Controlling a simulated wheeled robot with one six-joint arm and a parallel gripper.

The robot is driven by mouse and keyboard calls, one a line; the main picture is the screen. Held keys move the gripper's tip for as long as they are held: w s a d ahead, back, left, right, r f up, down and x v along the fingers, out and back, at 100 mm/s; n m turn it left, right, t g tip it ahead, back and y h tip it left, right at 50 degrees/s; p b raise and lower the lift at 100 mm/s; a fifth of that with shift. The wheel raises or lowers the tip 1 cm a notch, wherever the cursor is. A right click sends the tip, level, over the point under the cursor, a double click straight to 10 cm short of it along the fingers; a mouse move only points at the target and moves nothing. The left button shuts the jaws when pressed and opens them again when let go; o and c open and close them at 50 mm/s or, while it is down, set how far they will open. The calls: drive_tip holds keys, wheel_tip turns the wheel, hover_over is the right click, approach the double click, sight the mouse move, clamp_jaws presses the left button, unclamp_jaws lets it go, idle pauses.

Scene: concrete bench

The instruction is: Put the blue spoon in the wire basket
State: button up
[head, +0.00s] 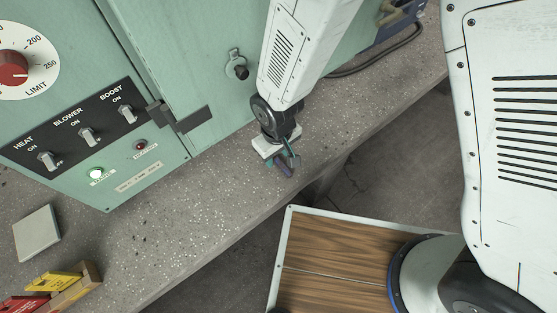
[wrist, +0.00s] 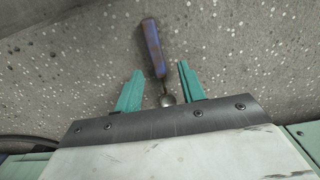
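The blue spoon (wrist: 152,47), with a blue-purple handle and a small metal bowl, lies on the concrete bench. In the wrist view its handle points away from my gripper (wrist: 160,72), and its bowl end lies between the two teal fingers. The fingers are apart, with a gap on each side of the spoon. No wire basket shows in either view.
A grey block (head: 37,233) and a wooden holder (head: 78,290) with yellow and red pieces are at lower left. A dark cable (head: 385,60) lies at upper right. The bench front edge is close.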

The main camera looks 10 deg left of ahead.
drive_tip(key=shift+f, duration=0.55)
clamp_jaws()
drive_tip(key=shift+r, duration=0.2)
